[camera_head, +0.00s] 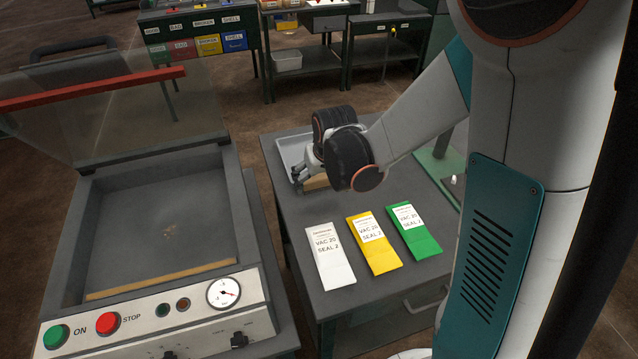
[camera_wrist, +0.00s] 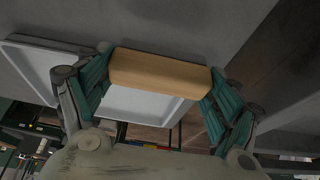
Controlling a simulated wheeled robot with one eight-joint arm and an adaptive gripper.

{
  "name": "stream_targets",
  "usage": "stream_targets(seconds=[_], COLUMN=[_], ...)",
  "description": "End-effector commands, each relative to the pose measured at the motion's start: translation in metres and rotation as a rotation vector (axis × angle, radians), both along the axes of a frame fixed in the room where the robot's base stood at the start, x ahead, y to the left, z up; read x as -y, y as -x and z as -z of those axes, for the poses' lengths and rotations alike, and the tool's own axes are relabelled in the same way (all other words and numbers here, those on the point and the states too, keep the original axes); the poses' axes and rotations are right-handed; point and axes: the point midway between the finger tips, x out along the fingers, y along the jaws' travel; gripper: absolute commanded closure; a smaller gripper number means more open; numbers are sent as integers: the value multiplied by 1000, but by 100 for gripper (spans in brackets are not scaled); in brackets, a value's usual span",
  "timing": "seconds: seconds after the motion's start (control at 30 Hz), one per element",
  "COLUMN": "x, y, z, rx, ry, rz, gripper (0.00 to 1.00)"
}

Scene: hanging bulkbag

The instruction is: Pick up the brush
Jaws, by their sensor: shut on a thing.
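The brush shows as a plain tan wooden block (camera_wrist: 160,72) in the wrist view. It lies crosswise between the two teal fingers of my gripper (camera_wrist: 158,78), which is shut on its two ends. In the head view a small part of the brush (camera_head: 317,183) shows beneath my gripper (camera_head: 304,181), by the front edge of the grey tray. My wrist hides most of it there. I cannot see bristles, nor tell whether the brush touches the surface under it.
The grey tray (camera_head: 291,151) sits at the back of the dark table (camera_head: 285,225). White (camera_head: 330,268), yellow (camera_head: 373,256) and green (camera_head: 416,240) labelled packets lie in front. An open-lidded machine (camera_head: 165,245) with buttons stands close at left. Benches with bins are behind.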

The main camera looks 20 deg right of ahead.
Motion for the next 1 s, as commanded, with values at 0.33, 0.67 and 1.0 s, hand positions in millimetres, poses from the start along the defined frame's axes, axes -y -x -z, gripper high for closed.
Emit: stream_targets(seconds=[0.33,0.67,1.0], x=[0,0,0], y=[1,0,0], z=[-86,-140,-155], rx=[0,0,0], ry=[0,0,0], rz=[0,0,0], gripper=[46,46,46])
